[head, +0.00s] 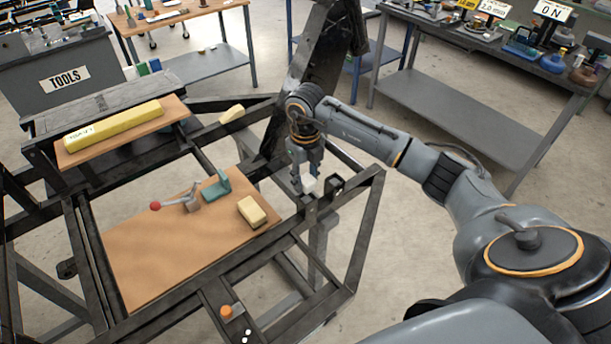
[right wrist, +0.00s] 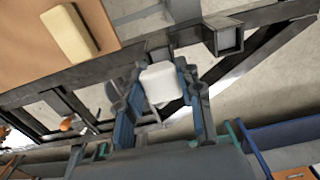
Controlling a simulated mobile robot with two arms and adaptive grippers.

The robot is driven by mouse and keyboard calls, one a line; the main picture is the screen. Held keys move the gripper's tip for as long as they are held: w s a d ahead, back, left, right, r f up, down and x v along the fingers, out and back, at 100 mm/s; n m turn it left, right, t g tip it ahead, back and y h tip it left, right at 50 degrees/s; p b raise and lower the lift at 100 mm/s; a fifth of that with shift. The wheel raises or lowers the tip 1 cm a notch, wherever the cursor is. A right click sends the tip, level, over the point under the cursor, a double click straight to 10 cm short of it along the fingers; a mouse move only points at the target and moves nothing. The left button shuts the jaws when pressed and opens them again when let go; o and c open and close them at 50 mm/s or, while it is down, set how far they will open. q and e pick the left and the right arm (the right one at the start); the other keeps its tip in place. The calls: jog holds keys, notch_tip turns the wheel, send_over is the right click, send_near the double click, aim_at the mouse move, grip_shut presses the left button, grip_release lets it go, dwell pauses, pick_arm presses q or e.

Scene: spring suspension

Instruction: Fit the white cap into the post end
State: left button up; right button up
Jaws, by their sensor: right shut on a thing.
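The white cap (head: 310,185) is a small pale block, held between the fingertips of my right gripper (head: 305,173). In the right wrist view the cap (right wrist: 163,84) sits between the two blue-padded fingers of the gripper (right wrist: 160,88), which are shut on it. Open square post ends of the dark frame are close by. One post end (head: 335,184) is just right of the cap, and shows as a square opening in the right wrist view (right wrist: 227,38). The cap is apart from that opening. Part of the frame behind the cap is hidden. My left gripper is not in view.
A brown board (head: 150,250) lies inside the frame, with a cream block (head: 252,212), a red-knobbed toggle clamp (head: 185,200) and a green bracket (head: 217,186). A yellow bar (head: 115,126) lies at the back left. A dark frame rail (head: 350,205) runs near the gripper.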

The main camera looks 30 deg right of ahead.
jog(key=shift+f, duration=0.3)
jog(key=shift+s+f, duration=0.1)
jog(key=shift+f, duration=0.1)
jog(key=shift+f+b, duration=0.9)
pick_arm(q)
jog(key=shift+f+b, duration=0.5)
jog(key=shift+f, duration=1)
pick_arm(e)
jog(key=shift+f, duration=0.65)
jog(key=o, duration=1.2)
jog(key=shift+o, duration=0.2)
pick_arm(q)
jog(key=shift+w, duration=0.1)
